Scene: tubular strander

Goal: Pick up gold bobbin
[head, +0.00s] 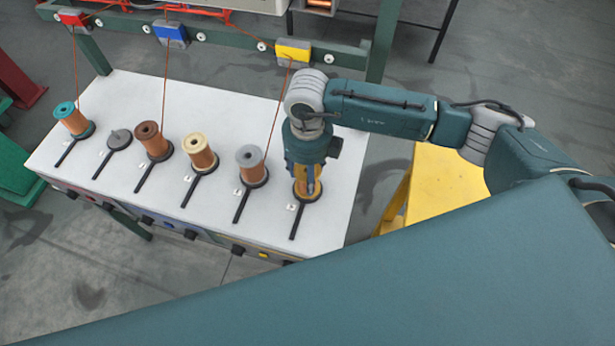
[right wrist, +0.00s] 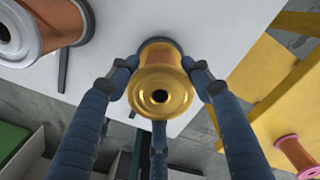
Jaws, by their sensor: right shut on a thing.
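The gold bobbin (right wrist: 160,92) shows a shiny gold flange with a dark centre hole in the right wrist view. My right gripper (right wrist: 158,82) has its blue fingers closed around it on several sides. In the head view, my right gripper (head: 305,178) points down over the last holder at the right end of the white table (head: 330,210). There the gold bobbin is mostly hidden by the fingers. Its lower end appears to be at the dark round holder (head: 308,199); I cannot tell whether it touches. My left gripper is not in view.
Bobbins with teal (head: 70,117), brown (head: 150,137), cream (head: 197,150) and silver (head: 250,161) tops stand to the left. One holder (head: 119,139) is empty. A yellow stand (head: 445,185) is at the right. A pink-flanged bobbin (right wrist: 292,152) shows near it. A frame bar (head: 235,38) runs behind.

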